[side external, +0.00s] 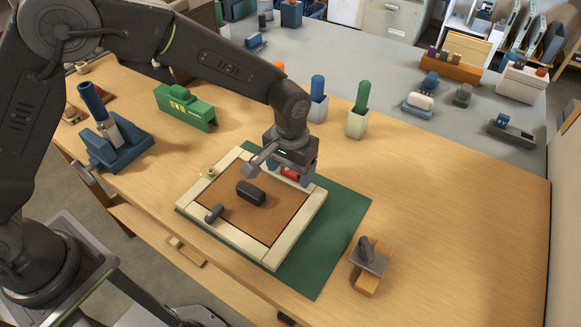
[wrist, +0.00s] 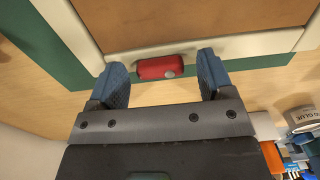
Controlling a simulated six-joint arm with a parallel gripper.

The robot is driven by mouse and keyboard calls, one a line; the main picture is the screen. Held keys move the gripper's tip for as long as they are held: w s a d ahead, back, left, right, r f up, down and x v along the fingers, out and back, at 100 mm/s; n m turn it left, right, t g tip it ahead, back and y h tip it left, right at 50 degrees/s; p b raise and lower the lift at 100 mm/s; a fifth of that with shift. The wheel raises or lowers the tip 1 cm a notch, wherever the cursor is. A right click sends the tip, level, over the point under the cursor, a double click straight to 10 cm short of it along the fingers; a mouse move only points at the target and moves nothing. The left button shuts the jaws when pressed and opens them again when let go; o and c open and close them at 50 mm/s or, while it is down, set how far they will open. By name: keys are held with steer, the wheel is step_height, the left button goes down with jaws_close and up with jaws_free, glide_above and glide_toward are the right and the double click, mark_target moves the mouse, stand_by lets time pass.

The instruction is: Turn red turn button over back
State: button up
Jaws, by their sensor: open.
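The red turn button (wrist: 167,67) is a small rounded red bar with a light screw head near its right end. In the wrist view it lies crosswise at the edge of the cream frame. My gripper (wrist: 160,75) is open, with one blue finger at each end of the button and gaps between. In the side view my gripper (side external: 290,177) is over the frame's far right corner, and the red button (side external: 290,174) shows partly between the fingers. The cream frame (side external: 228,240) holds a brown panel (side external: 262,219) with a dark handle block (side external: 251,193) on it.
A green mat (side external: 335,232) lies under the frame. A brass-coloured turn button (side external: 208,171) and a dark grey one (side external: 214,213) sit on the frame's left and front sides. The table's right side is clear.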

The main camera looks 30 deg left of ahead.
steer(key=c, duration=0.9)
steer(key=shift+m, duration=0.3)
steer(key=m, duration=0.3)
steer(key=shift+s+m, duration=0.15)
steer(key=shift+m, duration=0.15)
steer(key=m, duration=0.4)
steer(key=shift+s+a, duration=0.1)
steer(key=shift+s, duration=0.05)
steer(key=m, duration=0.5)
steer(key=shift+s+a, duration=0.1)
steer(key=shift+a, duration=0.05)
steer(key=m, duration=0.4)
steer(key=shift+a+m, duration=0.15)
steer(key=shift+m, duration=0.15)
